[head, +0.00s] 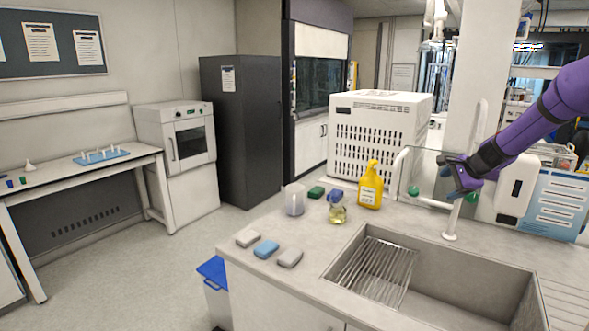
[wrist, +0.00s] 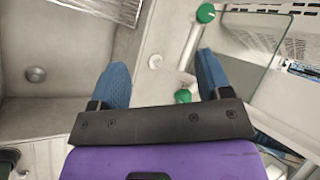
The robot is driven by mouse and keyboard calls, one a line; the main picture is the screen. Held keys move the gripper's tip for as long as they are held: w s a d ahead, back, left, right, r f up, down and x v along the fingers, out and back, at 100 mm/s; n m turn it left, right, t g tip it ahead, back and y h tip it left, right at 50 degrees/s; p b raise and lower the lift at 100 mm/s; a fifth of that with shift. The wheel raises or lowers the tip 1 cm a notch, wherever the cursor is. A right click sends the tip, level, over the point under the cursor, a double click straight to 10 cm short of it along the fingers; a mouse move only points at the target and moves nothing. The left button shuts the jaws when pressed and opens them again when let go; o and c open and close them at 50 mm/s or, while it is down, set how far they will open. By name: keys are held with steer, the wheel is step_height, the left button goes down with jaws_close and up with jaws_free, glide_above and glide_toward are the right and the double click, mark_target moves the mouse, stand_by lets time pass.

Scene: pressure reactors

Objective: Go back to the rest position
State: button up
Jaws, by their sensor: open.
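My gripper (head: 456,176) is at the end of my purple arm, above the back edge of the sink counter at the right in the head view. In the wrist view my gripper (wrist: 162,85) shows two blue fingers spread apart with nothing between them. Below and beyond the fingers are the faucet post (head: 450,222) and a green-knobbed fitting (wrist: 206,13). I cannot tell the exact distance between the fingers and the faucet.
The sink (head: 500,300) with a wire rack (head: 372,270) is in front. A yellow bottle (head: 370,186), a flask (head: 338,211), a beaker (head: 293,200) and several sponges stand or lie on the counter. A glass panel (head: 425,172) is close to my gripper. Open floor lies left.

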steer(key=s+a+r+n+g, duration=0.1)
steer(key=s+a+r+n, duration=0.4)
steer(key=s+a+r, duration=0.45)
steer(key=s+a+r+n+g, duration=0.1)
steer(key=s+a+r+n, duration=0.4)
steer(key=s, duration=0.8)
steer(key=s+a+n+h, duration=0.3)
steer(key=s+n, duration=0.4)
steer(key=s, duration=1.9)
steer(key=shift+s+r, duration=0.2)
steer(key=shift+s, duration=0.15)
